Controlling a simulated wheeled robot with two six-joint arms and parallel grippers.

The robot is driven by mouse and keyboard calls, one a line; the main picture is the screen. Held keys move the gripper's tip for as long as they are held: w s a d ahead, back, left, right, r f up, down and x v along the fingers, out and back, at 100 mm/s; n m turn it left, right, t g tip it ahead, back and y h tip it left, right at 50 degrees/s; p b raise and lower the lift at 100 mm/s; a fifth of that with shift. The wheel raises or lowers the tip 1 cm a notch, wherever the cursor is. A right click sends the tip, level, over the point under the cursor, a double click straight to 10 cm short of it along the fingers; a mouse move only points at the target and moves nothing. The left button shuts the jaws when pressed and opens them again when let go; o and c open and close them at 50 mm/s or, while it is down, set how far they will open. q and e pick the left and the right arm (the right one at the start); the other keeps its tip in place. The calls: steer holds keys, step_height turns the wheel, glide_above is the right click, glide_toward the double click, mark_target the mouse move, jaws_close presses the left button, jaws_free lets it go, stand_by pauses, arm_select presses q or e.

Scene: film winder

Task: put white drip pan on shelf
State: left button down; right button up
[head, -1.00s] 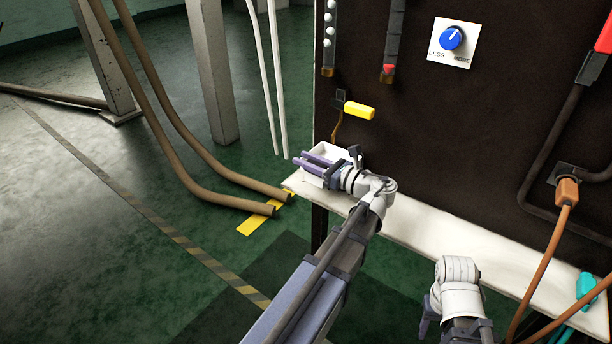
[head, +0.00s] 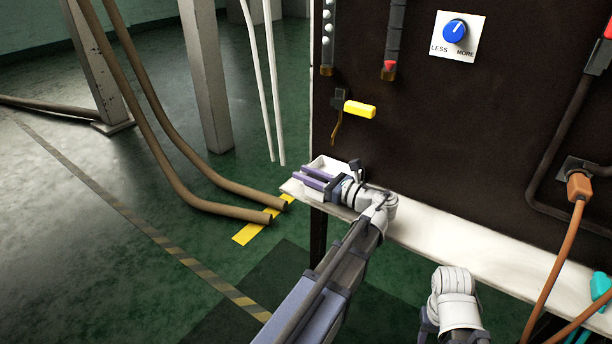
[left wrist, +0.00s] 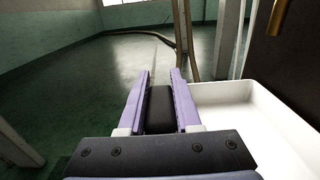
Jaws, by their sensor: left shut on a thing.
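The white drip pan (head: 326,163) is at the left end of the white shelf (head: 460,245), low in front of the dark panel. My left gripper (head: 313,178), with purple fingers, is shut on the pan at its near left side. In the left wrist view the pan (left wrist: 235,92) lies right of the fingers (left wrist: 160,95), its inside empty. A dark block shows between the fingers; the exact grip point is hidden. I cannot tell whether the pan touches the shelf. Part of my right arm shows at the bottom, but its gripper does not.
A yellow-handled valve (head: 359,109) with a thin brown spout hangs on the panel (head: 450,130) above the pan. An orange cable (head: 553,275) crosses the shelf's right part, near a teal item (head: 600,287). Brown pipes (head: 195,180) end left of the shelf.

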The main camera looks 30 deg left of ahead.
arm_select(q)
steer(key=c, duration=0.6)
jaws_free()
steer(key=shift+r+p, duration=0.15)
steer(key=shift+p, duration=0.15)
steer(key=d, duration=0.8)
steer(key=s+d, duration=0.1)
steer(key=d, duration=0.3)
